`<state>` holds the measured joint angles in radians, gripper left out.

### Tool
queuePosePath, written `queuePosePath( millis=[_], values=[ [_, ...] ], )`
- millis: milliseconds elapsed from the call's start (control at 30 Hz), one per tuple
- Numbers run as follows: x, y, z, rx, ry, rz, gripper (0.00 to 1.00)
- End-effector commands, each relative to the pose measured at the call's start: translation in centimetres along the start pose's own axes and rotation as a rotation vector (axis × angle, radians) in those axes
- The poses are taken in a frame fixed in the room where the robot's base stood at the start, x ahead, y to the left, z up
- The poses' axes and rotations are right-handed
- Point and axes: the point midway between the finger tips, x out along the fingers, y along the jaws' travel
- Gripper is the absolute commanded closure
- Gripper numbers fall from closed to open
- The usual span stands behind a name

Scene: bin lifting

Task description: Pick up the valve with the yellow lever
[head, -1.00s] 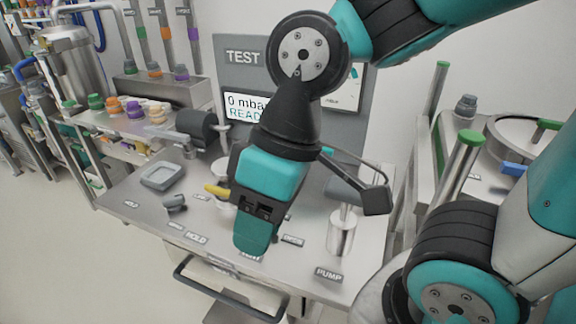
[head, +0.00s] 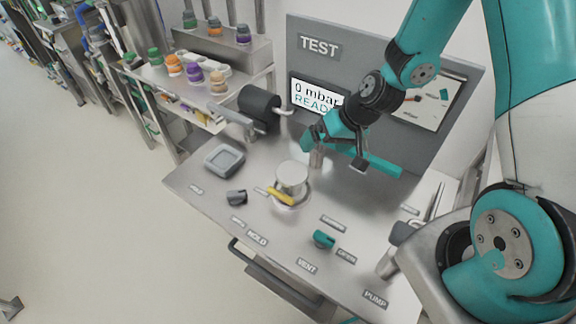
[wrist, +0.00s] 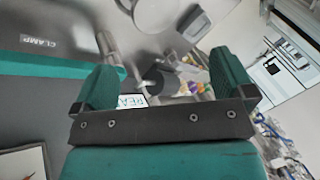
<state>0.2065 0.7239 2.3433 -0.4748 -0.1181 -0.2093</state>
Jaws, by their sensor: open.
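The yellow lever (head: 280,195) shows in the head view, low on the front of a pale round-topped fitting (head: 292,176) near the middle of the metal table. The fitting looks upright. My gripper (head: 312,141) is behind it and to its right, above the table and apart from the lever. The wrist view shows both teal fingers of my gripper (wrist: 164,66) spread, with nothing held between them. A pale round top (wrist: 156,12) is at the upper edge there, probably the same fitting. I cannot make out the yellow lever in the wrist view.
A teal bar (head: 372,164) lies close right of my gripper. A black cylinder (head: 259,106) stands behind left, before the grey TEST panel (head: 320,47). A grey tray (head: 224,160), a dark knob (head: 237,197) and a teal knob (head: 323,239) are on the table. The front left is clear.

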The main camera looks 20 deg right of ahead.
Motion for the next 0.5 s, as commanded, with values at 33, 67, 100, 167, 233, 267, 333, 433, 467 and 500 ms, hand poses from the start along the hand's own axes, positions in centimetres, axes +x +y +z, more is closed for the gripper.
queuePosePath(
  millis=[33, 67, 100, 167, 233, 267, 333, 433, 467, 500],
  values=[
    [0.7, 0.4, 0.1, 0.006, 0.002, 0.002, 0.0],
    [1.2, 0.7, 0.1, 0.008, 0.004, 0.003, 0.0],
    [2.1, 0.9, 0.2, 0.009, 0.006, 0.004, 0.0],
    [3.4, 1.2, 0.3, 0.013, 0.006, 0.004, 0.0],
    [5.0, 1.4, 0.3, 0.014, 0.007, 0.005, 0.0],
    [5.7, 1.5, 0.3, 0.015, 0.008, 0.006, 0.0],
    [7.3, 1.6, 0.3, 0.016, 0.008, 0.007, 0.0],
    [9.4, 1.5, 0.3, 0.018, 0.008, 0.006, 0.0],
    [9.9, 1.5, 0.2, 0.017, 0.008, 0.006, 0.0],
    [10.4, 1.5, 0.2, 0.017, 0.009, 0.006, 0.0]
  ],
)
